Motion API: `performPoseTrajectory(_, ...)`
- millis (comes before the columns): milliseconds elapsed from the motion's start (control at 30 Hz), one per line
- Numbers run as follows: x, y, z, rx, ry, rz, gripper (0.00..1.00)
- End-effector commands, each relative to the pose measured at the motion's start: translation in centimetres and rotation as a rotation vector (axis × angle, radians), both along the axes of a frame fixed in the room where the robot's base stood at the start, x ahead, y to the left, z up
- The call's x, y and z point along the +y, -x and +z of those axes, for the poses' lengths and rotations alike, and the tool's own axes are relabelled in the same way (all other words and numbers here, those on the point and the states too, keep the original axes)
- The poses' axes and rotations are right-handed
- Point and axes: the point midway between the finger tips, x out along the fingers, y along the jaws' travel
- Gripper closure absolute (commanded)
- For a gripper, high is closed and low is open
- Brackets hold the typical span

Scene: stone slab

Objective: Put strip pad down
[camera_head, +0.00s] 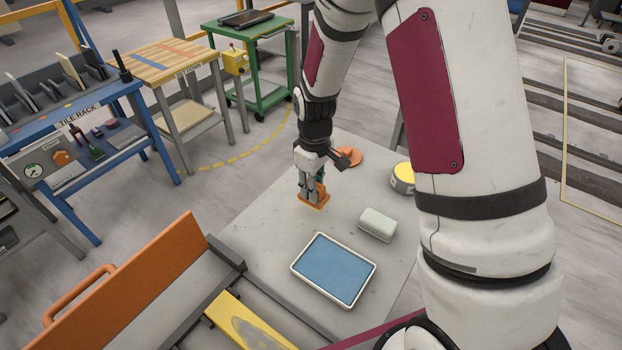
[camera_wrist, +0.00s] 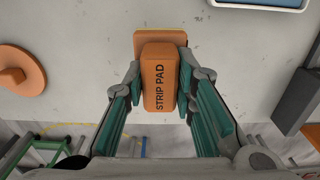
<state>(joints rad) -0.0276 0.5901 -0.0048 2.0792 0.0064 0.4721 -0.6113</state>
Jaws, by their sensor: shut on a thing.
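The strip pad (camera_wrist: 158,84) is orange, with a block-shaped grip lettered "STRIP PAD" and a wider flat base. My gripper (camera_wrist: 160,80) is shut on the grip, one green-lined finger on each side. In the head view my gripper (camera_head: 311,188) points down over the stone slab (camera_head: 262,228), with the orange strip pad (camera_head: 314,201) at its fingertips. The pad's base is at or just above the slab; I cannot tell whether it touches.
On the slab are a white tray with a blue surface (camera_head: 334,268), a pale block (camera_head: 377,224), a round orange piece (camera_head: 348,157) and a yellow-topped round item (camera_head: 402,178). An orange panel (camera_head: 130,285) stands at the front left. Bare slab lies left of the pad.

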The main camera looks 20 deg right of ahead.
Motion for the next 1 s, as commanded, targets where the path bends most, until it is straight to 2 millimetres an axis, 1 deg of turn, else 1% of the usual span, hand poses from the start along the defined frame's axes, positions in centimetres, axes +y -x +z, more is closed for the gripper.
performPoseTrajectory(33, -0.2, -1.3, -0.2, 0.000, 0.000, -0.002, 0.98)
performPoseTrajectory(100, -0.5, -2.8, -0.3, 0.000, 0.000, -0.002, 0.98)
performPoseTrajectory(200, -0.7, -4.3, -0.5, 0.001, 0.001, -0.001, 0.98)
performPoseTrajectory(467, -1.1, -6.5, -0.6, -0.001, 0.001, -0.001, 0.98)
performPoseTrajectory(600, -1.1, -6.2, -2.6, 0.006, 0.001, -0.001, 0.98)
performPoseTrajectory(700, -1.1, -6.3, -3.6, 0.002, 0.000, -0.001, 0.98)
performPoseTrajectory(800, -1.1, -6.4, -4.1, 0.000, 0.000, -0.001, 0.98)
performPoseTrajectory(1000, -1.1, -6.4, -4.1, 0.000, 0.000, -0.001, 0.98)
